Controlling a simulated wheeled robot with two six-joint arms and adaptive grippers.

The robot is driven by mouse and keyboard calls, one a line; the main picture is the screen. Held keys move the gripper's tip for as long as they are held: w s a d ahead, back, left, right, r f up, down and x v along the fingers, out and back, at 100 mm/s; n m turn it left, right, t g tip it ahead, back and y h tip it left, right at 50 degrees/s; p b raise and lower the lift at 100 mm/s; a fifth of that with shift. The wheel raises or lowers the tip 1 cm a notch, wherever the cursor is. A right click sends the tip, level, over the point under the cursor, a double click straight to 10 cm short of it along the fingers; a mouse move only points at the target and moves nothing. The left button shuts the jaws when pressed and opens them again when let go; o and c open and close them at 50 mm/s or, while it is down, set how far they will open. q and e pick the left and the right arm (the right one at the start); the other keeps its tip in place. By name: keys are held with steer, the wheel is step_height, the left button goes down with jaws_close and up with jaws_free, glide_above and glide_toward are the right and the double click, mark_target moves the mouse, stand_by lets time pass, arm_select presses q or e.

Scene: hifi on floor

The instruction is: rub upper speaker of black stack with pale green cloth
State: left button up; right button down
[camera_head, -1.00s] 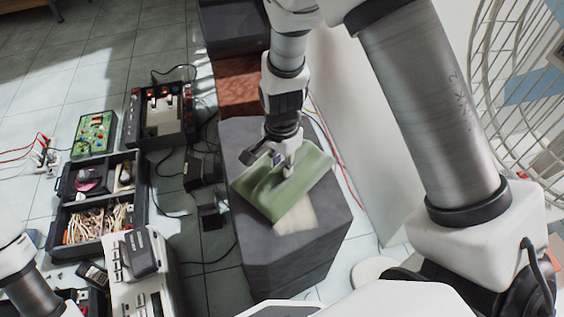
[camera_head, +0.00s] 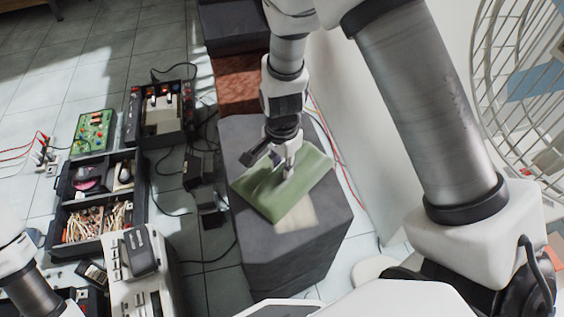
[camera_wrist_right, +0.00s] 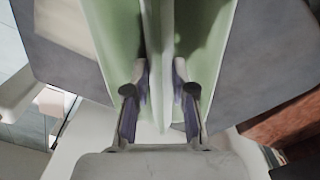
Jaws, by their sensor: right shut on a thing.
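The black stack (camera_head: 295,262) stands on the tiled floor, and the dark grey face of its upper speaker (camera_head: 330,215) is turned up. My right gripper (camera_head: 285,168) is over this face and shut on the pale green cloth (camera_head: 268,203). The cloth lies spread at a slant over the middle of the face. In the right wrist view, the cloth (camera_wrist_right: 118,35) is pinched in a fold between the two fingers. A pale patch (camera_head: 297,214) on the face shows partly from under the cloth's near edge. My left gripper is out of view.
Behind the stack is a reddish-brown surface (camera_head: 240,88). A white panel (camera_head: 350,120) and a wire fan guard (camera_head: 510,70) are at the right. A toolbox (camera_head: 146,195), a green circuit board (camera_head: 92,132), a grey device (camera_head: 128,285) and cables lie at the left.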

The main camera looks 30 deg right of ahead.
steer(key=shift+f, duration=0.3)
steer(key=shift+s, duration=0.1)
